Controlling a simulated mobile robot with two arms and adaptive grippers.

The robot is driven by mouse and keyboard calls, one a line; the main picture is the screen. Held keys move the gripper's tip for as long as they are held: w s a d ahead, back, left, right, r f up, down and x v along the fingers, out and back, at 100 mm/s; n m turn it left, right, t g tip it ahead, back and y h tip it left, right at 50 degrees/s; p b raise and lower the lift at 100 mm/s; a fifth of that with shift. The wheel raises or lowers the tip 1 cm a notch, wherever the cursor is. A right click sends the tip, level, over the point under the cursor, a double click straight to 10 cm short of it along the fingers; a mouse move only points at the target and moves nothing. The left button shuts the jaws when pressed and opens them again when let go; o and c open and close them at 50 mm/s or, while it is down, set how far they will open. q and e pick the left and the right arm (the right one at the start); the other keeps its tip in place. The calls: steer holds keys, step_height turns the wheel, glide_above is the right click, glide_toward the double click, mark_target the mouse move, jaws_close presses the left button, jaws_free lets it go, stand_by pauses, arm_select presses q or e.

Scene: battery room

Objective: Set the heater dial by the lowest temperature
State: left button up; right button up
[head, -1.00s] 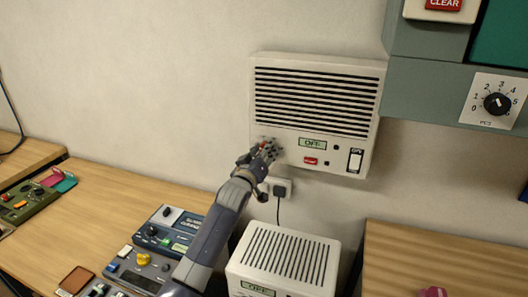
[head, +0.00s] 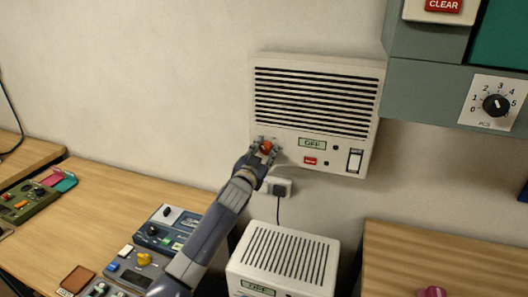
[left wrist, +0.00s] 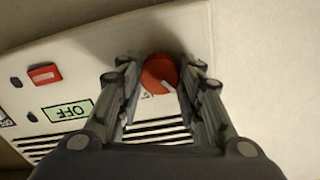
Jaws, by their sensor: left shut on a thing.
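The wall heater (head: 315,70) is a cream box with a dark slatted grille and a small display reading OFF (head: 312,143). Its red round dial (head: 266,147) is at the lower left of the front; it also shows in the left wrist view (left wrist: 158,74), with a pale pointer mark. My left gripper (head: 262,150) is shut on the dial, with one finger on each side of it in the left wrist view (left wrist: 160,82). Part of the dial's scale is hidden by the fingers. My right gripper is not in view.
A red button (head: 310,161) and a white rocker switch (head: 355,161) sit right of the dial. A black numbered knob (head: 496,104) is on a grey cabinet at right. A second cream slatted unit (head: 285,258) stands below. Devices, including a blue one (head: 168,230), lie on the left bench.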

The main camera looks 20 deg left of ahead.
arm_select(q)
steer(key=shift+m, duration=0.6)
steer(key=o, duration=1.1)
steer(key=shift+c, duration=0.2)
steer(key=shift+s, duration=0.15)
steer(key=shift+s, duration=0.25)
steer(key=s, duration=1.1)
steer(key=shift+a, duration=0.2)
steer(key=shift+s, duration=0.1)
